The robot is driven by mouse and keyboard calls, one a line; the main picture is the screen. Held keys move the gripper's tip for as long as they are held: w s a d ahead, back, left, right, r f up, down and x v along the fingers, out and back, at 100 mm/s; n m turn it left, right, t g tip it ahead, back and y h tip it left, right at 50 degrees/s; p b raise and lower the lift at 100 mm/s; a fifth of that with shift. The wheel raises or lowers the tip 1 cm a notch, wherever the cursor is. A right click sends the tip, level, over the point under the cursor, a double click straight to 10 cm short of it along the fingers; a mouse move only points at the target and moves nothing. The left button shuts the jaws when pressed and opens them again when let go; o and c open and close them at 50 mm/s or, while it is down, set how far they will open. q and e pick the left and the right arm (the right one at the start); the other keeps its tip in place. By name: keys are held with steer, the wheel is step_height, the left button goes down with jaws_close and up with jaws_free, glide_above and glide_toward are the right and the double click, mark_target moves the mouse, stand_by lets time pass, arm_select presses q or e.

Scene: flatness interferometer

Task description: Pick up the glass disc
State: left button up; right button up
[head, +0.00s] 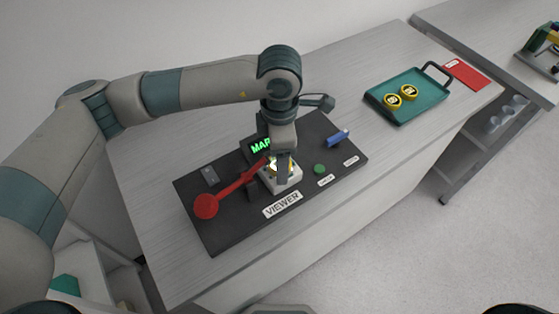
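My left gripper (282,176) points down at a small white block-like stage (285,187) on a dark panel. A small yellowish patch shows beside the fingers on the stage; it may be a disc, but the gripper hides most of it. I cannot tell whether the fingers are open or closed on it. Two yellow-rimmed round pieces with dark marked centres, the nearer one (393,100) and the farther one (408,91), lie in a green tray (428,104) to the right. I cannot tell whether they are glass. My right gripper is not in view.
The dark panel (225,229) carries a red lever (207,206), a green-lit display (260,146), a blue handle (337,138), a green button (319,169) and a VIEWER label (282,204). A red card (466,75) lies past the tray. Bare tabletop separates panel and tray.

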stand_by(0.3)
arm_select(q)
steer(key=c, duration=1.2)
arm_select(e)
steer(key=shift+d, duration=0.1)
arm_select(q)
steer(key=shift+r, duration=0.1)
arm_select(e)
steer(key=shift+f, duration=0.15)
